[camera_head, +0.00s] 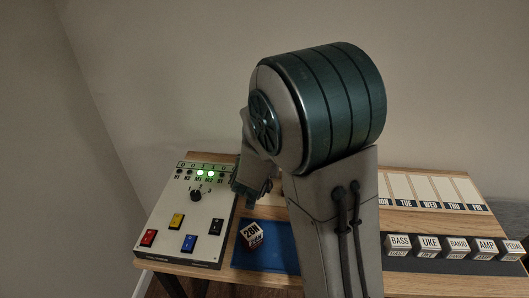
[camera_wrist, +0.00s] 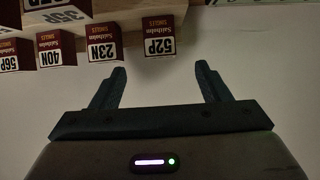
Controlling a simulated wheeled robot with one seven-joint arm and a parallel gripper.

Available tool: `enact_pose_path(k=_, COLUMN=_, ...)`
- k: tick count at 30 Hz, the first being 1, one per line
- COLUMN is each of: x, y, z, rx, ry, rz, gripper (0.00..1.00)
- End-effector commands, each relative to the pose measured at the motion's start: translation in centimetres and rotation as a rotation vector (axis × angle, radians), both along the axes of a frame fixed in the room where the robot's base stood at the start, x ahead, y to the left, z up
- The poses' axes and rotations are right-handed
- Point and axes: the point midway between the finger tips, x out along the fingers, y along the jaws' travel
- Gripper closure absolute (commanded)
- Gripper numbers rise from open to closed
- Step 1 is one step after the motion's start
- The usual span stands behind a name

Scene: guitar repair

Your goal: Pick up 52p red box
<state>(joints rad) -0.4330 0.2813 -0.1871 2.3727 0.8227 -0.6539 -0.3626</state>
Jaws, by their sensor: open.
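The 52P box (camera_wrist: 160,40) is dark red with a white label and shows at the top of the wrist view. My gripper (camera_wrist: 157,75) is open and empty, with one dark finger on each side of the picture's middle. The 52P box lies just beyond the fingertips, roughly in line with the gap between them, and looks apart from them. In the head view my gripper (camera_head: 252,188) is partly hidden by my arm, and I cannot make out the 52P box there.
Left of the 52P box stand similar boxes: 23N (camera_wrist: 104,50), 40N (camera_wrist: 52,58) and 56P (camera_wrist: 9,62). In the head view, a 20N box (camera_head: 251,234) sits on a blue mat (camera_head: 280,255), beside a button panel (camera_head: 170,222). Several labelled blocks (camera_head: 457,247) stand at right.

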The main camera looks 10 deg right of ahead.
Motion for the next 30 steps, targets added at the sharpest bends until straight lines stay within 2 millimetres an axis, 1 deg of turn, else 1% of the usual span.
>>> enact_pose_path(k=9, x=4.7, y=-1.7, z=-2.8, rx=-0.003, ry=0.000, rz=-0.003, gripper=0.30)
enact_pose_path(k=12, x=5.8, y=-2.0, z=-3.4, rx=-0.002, ry=-0.001, rz=-0.003, gripper=0.30)
enact_pose_path(k=15, x=6.5, y=-2.2, z=-3.7, rx=-0.001, ry=-0.001, rz=-0.001, gripper=0.30)
enact_pose_path(k=20, x=7.1, y=-2.4, z=-4.2, rx=0.000, ry=0.000, rz=-0.001, gripper=0.30)
enact_pose_path(k=30, x=10.4, y=-3.4, z=-6.2, rx=0.000, ry=0.000, rz=-0.001, gripper=0.30)
